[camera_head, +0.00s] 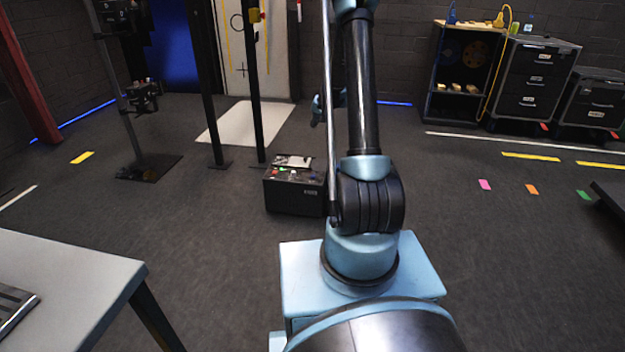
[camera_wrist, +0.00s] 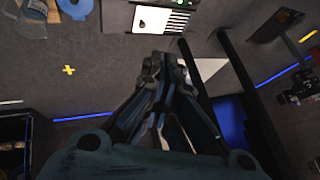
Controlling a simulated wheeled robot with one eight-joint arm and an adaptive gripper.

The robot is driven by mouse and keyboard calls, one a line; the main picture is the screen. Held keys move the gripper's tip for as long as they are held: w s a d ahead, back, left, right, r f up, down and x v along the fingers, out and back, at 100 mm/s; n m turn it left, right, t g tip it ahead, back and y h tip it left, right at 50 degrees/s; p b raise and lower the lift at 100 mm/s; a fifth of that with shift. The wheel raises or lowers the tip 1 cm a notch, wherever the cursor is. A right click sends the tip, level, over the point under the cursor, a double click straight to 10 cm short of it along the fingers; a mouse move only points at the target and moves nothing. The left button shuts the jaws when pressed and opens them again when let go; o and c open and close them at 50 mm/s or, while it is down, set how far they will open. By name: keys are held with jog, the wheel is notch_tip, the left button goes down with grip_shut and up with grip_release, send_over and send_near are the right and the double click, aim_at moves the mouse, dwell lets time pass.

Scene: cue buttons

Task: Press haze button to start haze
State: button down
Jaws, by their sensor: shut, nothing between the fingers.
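A black control box (camera_head: 294,198) stands on the floor just left of my arm in the head view. Its top carries small red, green and white buttons (camera_head: 283,173) near the front and a pale panel (camera_head: 294,160) behind them. No label is readable, so I cannot tell which one is the haze button. My gripper (camera_wrist: 160,62) is shut and empty, apart from the box in that picture. In the head view my gripper (camera_head: 318,110) is partly hidden behind my arm.
A grey table (camera_head: 100,262) stands at the front left. Dark upright posts (camera_head: 254,110) and a stand with a dark base (camera_head: 150,167) are behind and left of the box. A shelf (camera_head: 459,110) and black cases (camera_head: 533,85) line the back right. Floor to the right is mostly clear.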

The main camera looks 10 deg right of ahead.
jog(key=w+f+m+t, duration=0.1)
jog(key=w+f, duration=0.7)
jog(key=f, duration=0.4)
jog(key=t, duration=0.1)
send_over(315, 175)
notch_tip(315, 175, down, 14)
jog(key=shift+r+m, duration=0.25)
jog(key=shift+m, duration=0.15)
jog(key=shift+a, duration=0.1)
jog(key=shift+f, duration=4.35)
jog(key=shift+s+f, duration=0.1)
jog(key=shift+f, duration=0.75)
jog(key=shift+r, duration=0.9)
jog(key=shift+r, duration=0.1)
